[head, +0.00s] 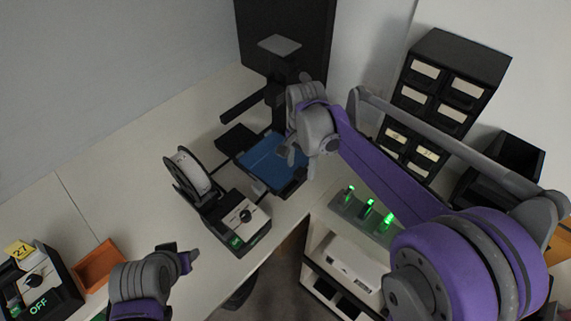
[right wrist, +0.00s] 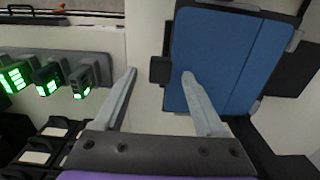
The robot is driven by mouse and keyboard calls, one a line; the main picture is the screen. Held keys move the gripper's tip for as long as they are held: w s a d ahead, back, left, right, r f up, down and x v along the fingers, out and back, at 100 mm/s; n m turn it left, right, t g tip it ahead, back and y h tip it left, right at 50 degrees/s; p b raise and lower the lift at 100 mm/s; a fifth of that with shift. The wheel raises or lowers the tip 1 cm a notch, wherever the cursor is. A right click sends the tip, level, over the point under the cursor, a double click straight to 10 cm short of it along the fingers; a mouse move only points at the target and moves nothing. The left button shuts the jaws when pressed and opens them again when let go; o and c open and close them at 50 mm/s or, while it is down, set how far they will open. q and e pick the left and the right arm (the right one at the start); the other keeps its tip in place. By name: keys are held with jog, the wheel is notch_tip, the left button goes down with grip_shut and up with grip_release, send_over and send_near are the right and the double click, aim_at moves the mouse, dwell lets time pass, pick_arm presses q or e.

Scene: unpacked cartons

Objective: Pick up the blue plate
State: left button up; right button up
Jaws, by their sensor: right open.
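The blue plate (head: 262,163) lies flat on a black machine with an upright post, at the centre of the head view. It fills the upper right of the right wrist view (right wrist: 215,50), with a black tab (right wrist: 160,70) on its left edge. My right gripper (head: 289,153) is at the plate's right side in the head view. In the right wrist view it is open and empty (right wrist: 158,76); one finger overlaps the plate and the other is over the white surface. Contact cannot be told. My left gripper (head: 191,259) is low in the head view, away from the plate; its jaws are unclear.
A white spool (head: 190,171) on a black holder and a control box with a knob (head: 245,217) stand left of the plate. A strip with green lights (head: 368,212) lies to the right. An orange tray (head: 98,267) is at lower left. The table's back left is clear.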

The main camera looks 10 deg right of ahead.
jog(key=shift+f, duration=0.85)
grip_shut()
